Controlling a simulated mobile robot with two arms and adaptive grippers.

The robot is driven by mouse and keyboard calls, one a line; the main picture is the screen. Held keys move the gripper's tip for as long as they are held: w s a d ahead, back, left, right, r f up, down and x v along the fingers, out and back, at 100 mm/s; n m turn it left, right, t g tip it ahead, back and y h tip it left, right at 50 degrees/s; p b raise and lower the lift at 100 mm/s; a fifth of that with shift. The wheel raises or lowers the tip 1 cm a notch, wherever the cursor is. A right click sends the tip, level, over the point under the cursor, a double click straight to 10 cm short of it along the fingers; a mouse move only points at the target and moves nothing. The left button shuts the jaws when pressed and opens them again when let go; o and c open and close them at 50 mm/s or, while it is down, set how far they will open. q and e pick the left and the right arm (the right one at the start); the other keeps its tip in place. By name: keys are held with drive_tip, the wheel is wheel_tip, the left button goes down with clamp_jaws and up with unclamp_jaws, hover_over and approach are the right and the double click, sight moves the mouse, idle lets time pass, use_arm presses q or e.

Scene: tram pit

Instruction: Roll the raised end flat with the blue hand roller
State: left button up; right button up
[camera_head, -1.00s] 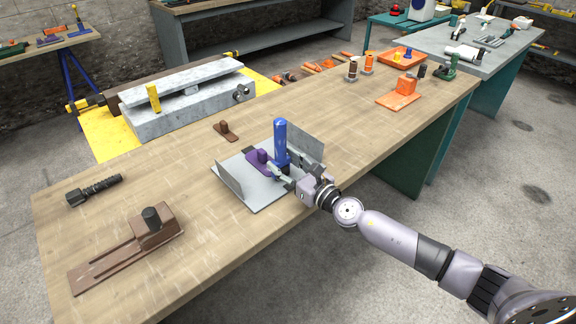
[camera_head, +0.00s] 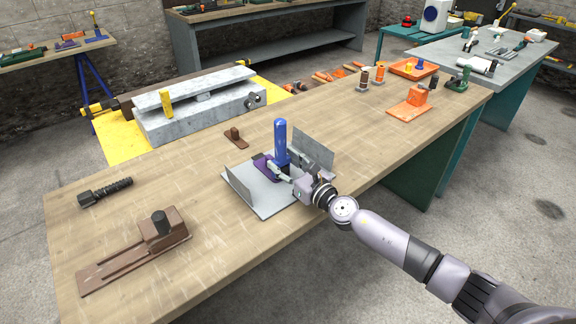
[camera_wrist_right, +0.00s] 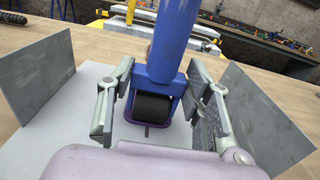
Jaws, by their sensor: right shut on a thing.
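The blue hand roller (camera_head: 280,138) stands upright over a grey tray (camera_head: 268,206) with two upright side plates. My right gripper (camera_head: 284,168) is shut on the roller; in the right wrist view its fingers are on both sides of the blue frame (camera_wrist_right: 160,72). The black drum (camera_wrist_right: 152,107) faces down below the handle. A purple piece (camera_head: 261,164) lies on the tray at the roller's foot, mostly covered by it. Its purple edge shows around the drum in the right wrist view (camera_wrist_right: 147,123). Whether its end lies fully flat is hidden. My left gripper is out of view.
The side plates (camera_head: 240,189) (camera_head: 316,146) rise close to either side of the roller. A small brown block (camera_head: 235,137), a black bolt (camera_head: 105,191) and a brown slide fixture (camera_head: 140,252) are on the wooden bench. An orange fixture (camera_head: 408,108) stands farther right.

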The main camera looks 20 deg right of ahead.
drive_tip(key=shift+w+a+f, duration=0.2)
drive_tip(key=shift+w, duration=0.15)
drive_tip(key=shift+s+d, duration=0.2)
drive_tip(key=shift+s, duration=0.35)
drive_tip(key=shift+s+d+r+p, duration=0.15)
drive_tip(key=shift+s+d+p, duration=0.1)
drive_tip(key=shift+s, duration=0.3)
drive_tip(key=shift+s+d+r+p, duration=0.15)
drive_tip(key=shift+s+d, duration=0.1)
drive_tip(key=shift+s, duration=0.3)
drive_tip(key=shift+s+d, duration=0.2)
drive_tip(key=shift+s, duration=0.35)
drive_tip(key=shift+v, duration=0.8)
drive_tip(key=shift+r, duration=0.1)
